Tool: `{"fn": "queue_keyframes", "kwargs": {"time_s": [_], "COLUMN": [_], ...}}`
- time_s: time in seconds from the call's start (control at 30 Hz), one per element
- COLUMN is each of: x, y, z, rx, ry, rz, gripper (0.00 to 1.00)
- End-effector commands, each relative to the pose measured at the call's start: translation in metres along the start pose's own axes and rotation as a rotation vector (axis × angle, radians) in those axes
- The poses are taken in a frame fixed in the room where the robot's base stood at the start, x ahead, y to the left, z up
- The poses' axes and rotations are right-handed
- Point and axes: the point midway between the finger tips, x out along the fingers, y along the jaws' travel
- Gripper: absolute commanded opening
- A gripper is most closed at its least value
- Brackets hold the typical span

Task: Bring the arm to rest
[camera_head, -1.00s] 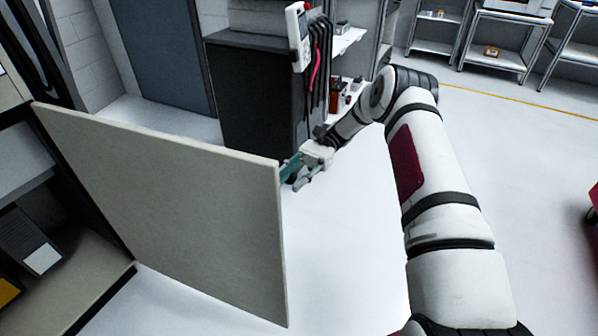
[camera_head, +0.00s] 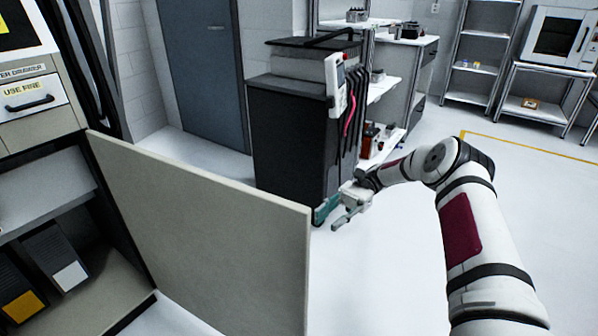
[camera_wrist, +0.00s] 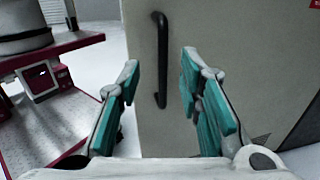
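My gripper (camera_head: 337,214) is at the end of my stretched arm, just past the free edge of the open cabinet door (camera_head: 215,235). In the wrist view my gripper (camera_wrist: 160,95) is open, with its two teal-padded fingers wide apart and nothing between them. Beyond the fingers, the wrist view shows the door's outer face (camera_wrist: 225,55) with a black vertical handle (camera_wrist: 161,60). The handle appears apart from the fingers. In the head view the handle is hidden behind the door.
The open cabinet (camera_head: 115,290) at left holds dark binders or boxes (camera_head: 58,255). A dark machine cart (camera_head: 290,140) with hanging cables stands behind my gripper. Shelves (camera_head: 480,65) and a microwave (camera_head: 558,38) are at back right. The floor (camera_head: 400,260) between door and arm is clear.

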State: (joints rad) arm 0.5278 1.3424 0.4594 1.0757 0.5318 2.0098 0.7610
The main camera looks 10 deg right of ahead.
Motion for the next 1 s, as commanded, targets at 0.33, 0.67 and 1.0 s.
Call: {"fn": "queue_keyframes", "kwargs": {"time_s": [0.33,0.67,1.0], "x": [0.025,0.064,0.096], "y": [-0.006,0.008,0.047], "z": [0.049,0.113,0.167], "rx": [-0.046,-0.159,-0.314], "ry": [0.232,0.608,0.969], "rz": [0.069,0.178,0.284], "gripper": [0.33,0.33,0.33]}}
